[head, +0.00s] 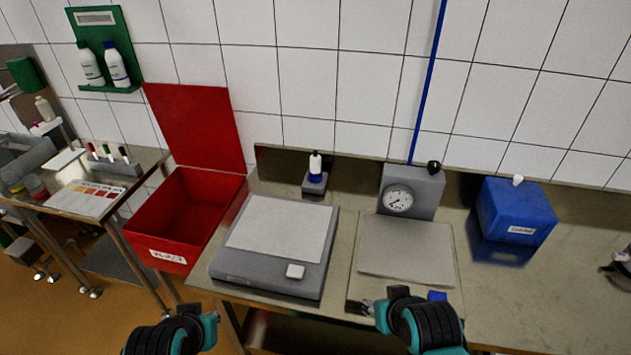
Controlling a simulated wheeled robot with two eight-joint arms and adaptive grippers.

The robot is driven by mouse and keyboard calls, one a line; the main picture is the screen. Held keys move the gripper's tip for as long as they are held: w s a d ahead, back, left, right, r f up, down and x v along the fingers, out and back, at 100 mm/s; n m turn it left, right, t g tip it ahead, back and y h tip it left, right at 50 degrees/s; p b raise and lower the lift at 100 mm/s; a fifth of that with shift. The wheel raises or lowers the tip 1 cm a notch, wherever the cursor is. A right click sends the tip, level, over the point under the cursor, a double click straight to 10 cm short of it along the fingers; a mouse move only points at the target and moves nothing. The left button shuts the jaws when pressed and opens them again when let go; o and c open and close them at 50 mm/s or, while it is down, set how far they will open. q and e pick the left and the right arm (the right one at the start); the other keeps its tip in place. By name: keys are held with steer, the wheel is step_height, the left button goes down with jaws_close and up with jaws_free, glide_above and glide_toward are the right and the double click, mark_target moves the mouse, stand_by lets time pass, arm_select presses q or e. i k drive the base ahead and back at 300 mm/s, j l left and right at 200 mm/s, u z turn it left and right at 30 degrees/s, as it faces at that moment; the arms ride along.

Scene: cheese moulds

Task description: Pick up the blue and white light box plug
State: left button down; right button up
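A small blue and white plug-like piece (315,168) stands upright on a small grey block at the back of the counter, near the wall. It is the only blue and white piece of that shape I see, but I cannot confirm it is the light box plug. A grey flat box with a pale top panel (280,228), which looks like the light box, lies in front of it. My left gripper (212,320) is low at the front edge, apart from the plug. My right gripper (370,306) is at the front of the counter, near the grey plate. Neither visibly holds anything; their finger openings are unclear.
A red open bin (187,212) stands left of the light box. A grey gauge block (425,188) stands behind a flat grey plate (406,249). A blue box (516,208) is at right. The counter's far right is mostly clear.

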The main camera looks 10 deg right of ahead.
mark_target(314, 171)
steer(key=i+j+u, duration=0.2)
steer(key=i+j, duration=0.3)
steer(key=j, duration=0.2)
steer(key=i+j+u, duration=0.15)
steer(key=i+j, duration=0.35)
steer(key=j, duration=0.15)
